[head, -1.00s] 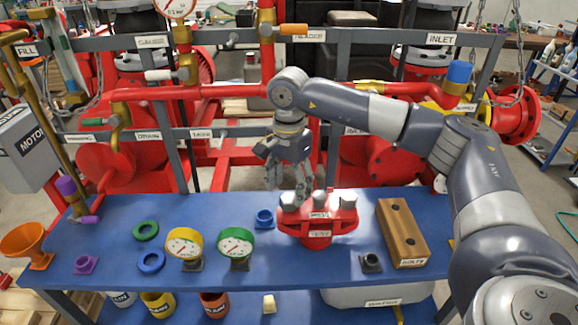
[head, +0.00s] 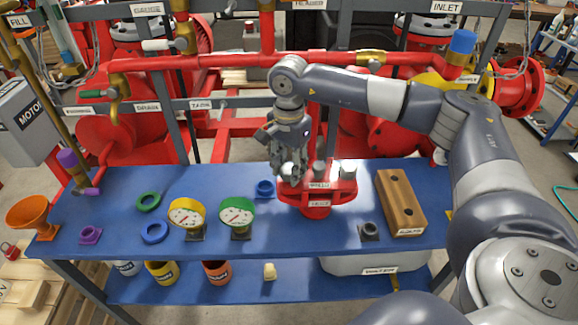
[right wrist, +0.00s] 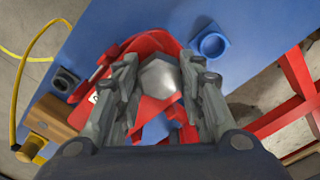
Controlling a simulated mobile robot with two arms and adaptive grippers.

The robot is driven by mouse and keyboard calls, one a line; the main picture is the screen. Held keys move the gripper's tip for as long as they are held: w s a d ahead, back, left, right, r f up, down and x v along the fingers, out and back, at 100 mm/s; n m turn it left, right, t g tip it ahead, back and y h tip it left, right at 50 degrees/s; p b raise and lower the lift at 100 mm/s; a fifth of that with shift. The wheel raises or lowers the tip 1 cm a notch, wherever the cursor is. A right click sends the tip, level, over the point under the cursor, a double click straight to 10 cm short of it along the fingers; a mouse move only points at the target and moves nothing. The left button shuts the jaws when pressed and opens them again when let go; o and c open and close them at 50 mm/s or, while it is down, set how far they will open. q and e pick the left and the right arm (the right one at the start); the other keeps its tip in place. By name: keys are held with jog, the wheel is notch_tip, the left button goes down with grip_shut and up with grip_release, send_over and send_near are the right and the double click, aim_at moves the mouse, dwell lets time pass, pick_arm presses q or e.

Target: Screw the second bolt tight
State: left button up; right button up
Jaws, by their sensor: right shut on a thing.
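A red flange (head: 317,195) stands on the blue bench with silver hex-headed bolts on top. A middle bolt (head: 319,168) and a right bolt (head: 348,170) stand clear of the gripper. My right gripper (head: 290,171) points down over the flange's left side, its fingers around the left bolt there. In the right wrist view, the silver hex head (right wrist: 160,78) sits between the two fingers of the gripper (right wrist: 162,90), which is shut on it. The bolt's shank is hidden below the head. My left gripper is not in view.
Near the flange are a blue ring fitting (head: 265,188), a green gauge (head: 237,214), a yellow gauge (head: 187,215), a black fitting (head: 370,231) and a wooden bolt block (head: 401,205). Red pipework (head: 220,60) stands behind the bench. The bench's front strip is bare.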

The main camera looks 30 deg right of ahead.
jog(key=shift+c, duration=1.1)
jog(key=m, duration=1)
jog(key=shift+m, duration=0.3)
jog(key=m, duration=0.4)
jog(key=o, duration=1.2)
jog(key=shift+c, duration=0.2)
notch_tip(320, 180, up, 12)
